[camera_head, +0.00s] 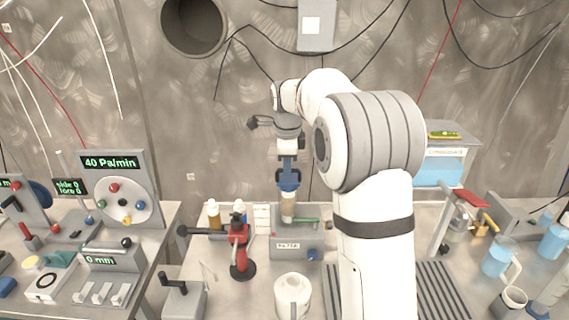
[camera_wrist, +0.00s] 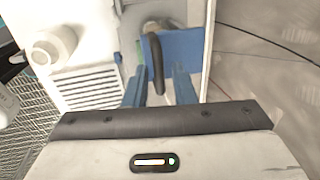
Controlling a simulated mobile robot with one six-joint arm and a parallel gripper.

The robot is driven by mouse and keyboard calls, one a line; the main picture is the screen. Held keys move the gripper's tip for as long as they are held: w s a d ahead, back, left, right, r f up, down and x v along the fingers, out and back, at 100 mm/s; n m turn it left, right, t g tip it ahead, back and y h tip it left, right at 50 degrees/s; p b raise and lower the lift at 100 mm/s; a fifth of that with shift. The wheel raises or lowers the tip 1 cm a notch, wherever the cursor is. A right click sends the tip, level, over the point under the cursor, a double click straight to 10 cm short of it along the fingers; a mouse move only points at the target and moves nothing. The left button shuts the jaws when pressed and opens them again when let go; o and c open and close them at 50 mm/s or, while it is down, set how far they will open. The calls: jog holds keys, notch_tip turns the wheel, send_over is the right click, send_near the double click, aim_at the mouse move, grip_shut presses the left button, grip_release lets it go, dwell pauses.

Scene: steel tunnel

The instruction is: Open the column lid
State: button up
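A cream upright column (camera_head: 288,208) stands on a grey box with a label on its front. Something blue caps its top; I cannot tell how much of this is lid and how much is finger. My gripper (camera_head: 288,170) points down directly above the column, close to its top. In the wrist view, my gripper's two blue fingers (camera_wrist: 160,88) are apart. A dark curved bar (camera_wrist: 155,65) shows between them, with gaps on both sides. A blue flat piece (camera_wrist: 180,48) lies behind it. Contact with the lid cannot be made out.
A red clamp-like device (camera_head: 239,245) and small bottles stand left of the column. A white jar (camera_head: 292,292) stands in front. A blue-filled tank (camera_head: 440,165) is at the right. My arm hides the bench right of the column.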

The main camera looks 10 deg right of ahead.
grip_shut()
